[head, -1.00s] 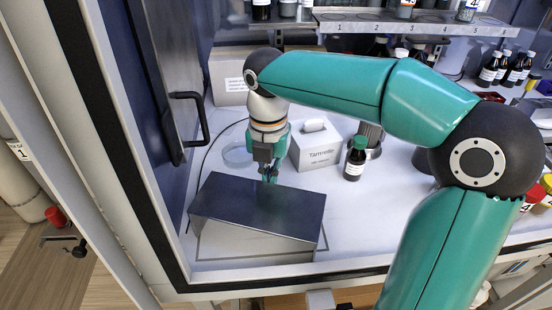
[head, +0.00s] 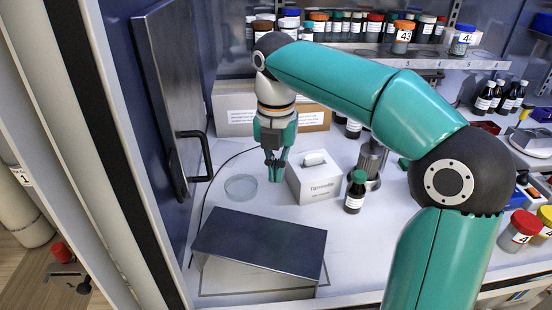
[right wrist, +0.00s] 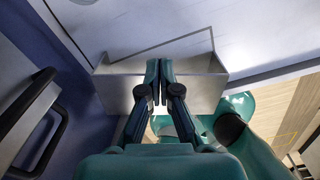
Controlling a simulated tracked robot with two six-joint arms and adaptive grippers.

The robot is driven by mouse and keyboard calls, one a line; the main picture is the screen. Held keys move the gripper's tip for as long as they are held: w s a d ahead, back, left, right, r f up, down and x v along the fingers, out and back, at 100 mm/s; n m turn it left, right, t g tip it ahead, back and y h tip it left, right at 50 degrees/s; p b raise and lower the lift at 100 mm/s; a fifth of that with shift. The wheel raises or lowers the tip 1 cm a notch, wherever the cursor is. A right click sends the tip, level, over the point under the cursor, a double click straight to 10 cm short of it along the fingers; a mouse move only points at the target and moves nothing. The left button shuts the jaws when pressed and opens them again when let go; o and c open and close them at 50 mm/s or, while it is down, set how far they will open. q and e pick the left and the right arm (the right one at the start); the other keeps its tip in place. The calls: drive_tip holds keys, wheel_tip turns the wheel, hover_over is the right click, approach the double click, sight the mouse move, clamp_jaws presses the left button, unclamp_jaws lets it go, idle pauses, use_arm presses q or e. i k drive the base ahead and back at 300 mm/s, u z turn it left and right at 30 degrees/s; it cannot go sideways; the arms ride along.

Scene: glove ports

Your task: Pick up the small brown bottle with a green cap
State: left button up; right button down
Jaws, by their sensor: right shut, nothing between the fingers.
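The small brown bottle with a green cap (head: 354,194) stands upright on the white work surface, right of the white labelled box. It has a white label. My right gripper (head: 275,179) points down, left of the box and apart from the bottle. Its fingers are together and empty, and they show closed in the right wrist view too (right wrist: 160,72). The bottle is not visible in the right wrist view. My left gripper is not in view.
A dark metal bridge-shaped stand (head: 258,243) is in front of my right gripper. A glass dish (head: 240,186) lies left of it, and the white box (head: 318,184) stands between gripper and bottle. A metal cylinder (head: 371,158) is close behind the bottle. Shelves hold several jars.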

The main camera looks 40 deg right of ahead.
sight(354, 199)
drive_tip(key=k, duration=1.5)
